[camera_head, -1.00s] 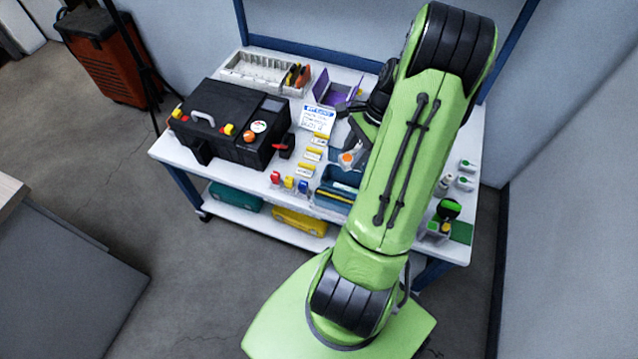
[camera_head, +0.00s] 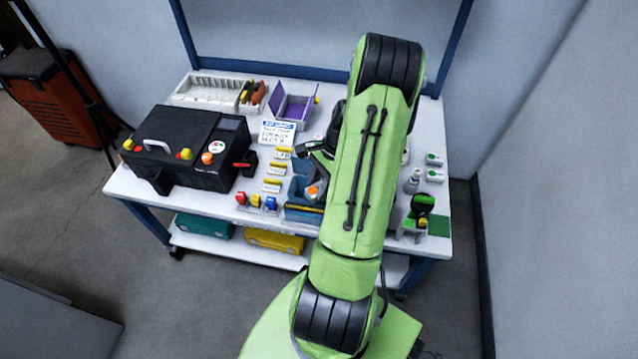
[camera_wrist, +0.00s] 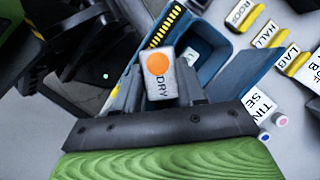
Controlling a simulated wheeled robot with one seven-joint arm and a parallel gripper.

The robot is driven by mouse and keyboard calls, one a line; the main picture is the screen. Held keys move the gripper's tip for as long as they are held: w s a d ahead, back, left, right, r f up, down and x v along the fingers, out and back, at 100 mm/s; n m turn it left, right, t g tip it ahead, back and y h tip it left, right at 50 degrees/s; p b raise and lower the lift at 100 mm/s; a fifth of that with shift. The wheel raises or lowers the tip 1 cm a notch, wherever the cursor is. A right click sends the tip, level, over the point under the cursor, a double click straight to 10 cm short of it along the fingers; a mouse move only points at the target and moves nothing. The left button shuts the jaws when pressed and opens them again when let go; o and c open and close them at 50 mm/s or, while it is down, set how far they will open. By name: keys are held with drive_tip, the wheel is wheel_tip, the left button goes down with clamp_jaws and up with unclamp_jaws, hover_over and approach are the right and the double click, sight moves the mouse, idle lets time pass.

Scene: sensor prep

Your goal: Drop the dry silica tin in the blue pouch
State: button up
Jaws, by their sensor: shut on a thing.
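The dry silica tin (camera_wrist: 161,77) is a small whitish block with an orange dot and the word DRY. My gripper (camera_wrist: 160,92) is shut on it, with a finger on each side. In the head view the tin (camera_head: 314,191) shows its orange dot just left of my arm. The blue pouch (camera_wrist: 228,67) is an open-topped blue container with a dark inside. In the wrist view the tin overlaps its left part; its height over the pouch is unclear. The pouch (camera_head: 297,188) is partly hidden by my arm in the head view.
A black case (camera_head: 190,150) stands left of the pouch. Yellow-edged labels (camera_head: 275,170) lie between them. A purple open box (camera_head: 293,108) and a white tray (camera_head: 207,92) are at the back. A green-topped item (camera_head: 422,206) stands at the right.

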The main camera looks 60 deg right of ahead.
drive_tip(key=shift+f, duration=0.35)
drive_tip(key=o, duration=1)
drive_tip(key=p+v, duration=0.5)
drive_tip(key=v, duration=0.8)
drive_tip(key=w+a+r+n+g+h, duration=0.1)
drive_tip(key=w+a+r+n+h, duration=0.1)
drive_tip(key=w+a+r+n, duration=0.45)
drive_tip(key=a+r+n+h, duration=0.2)
drive_tip(key=a+r+n, duration=0.2)
drive_tip(key=a+r, duration=0.45)
drive_tip(key=s+a+r+n+t, duration=0.1)
drive_tip(key=s+a+n, duration=0.2)
drive_tip(key=a+n, duration=0.1)
drive_tip(key=s+a+r+n+t, duration=0.1)
drive_tip(key=s+a+n+t, duration=0.1)
drive_tip(key=a, duration=0.5)
drive_tip(key=s+a+r+n+t, duration=0.1)
drive_tip(key=s+a+r+n, duration=0.1)
drive_tip(key=s+a+n, duration=0.2)
drive_tip(key=shift+s+a+n+t, duration=0.25)
drive_tip(key=shift+a+n+t, duration=0.15)
drive_tip(key=shift+a+n, duration=0.45)
drive_tip(key=shift+d, duration=0.1)
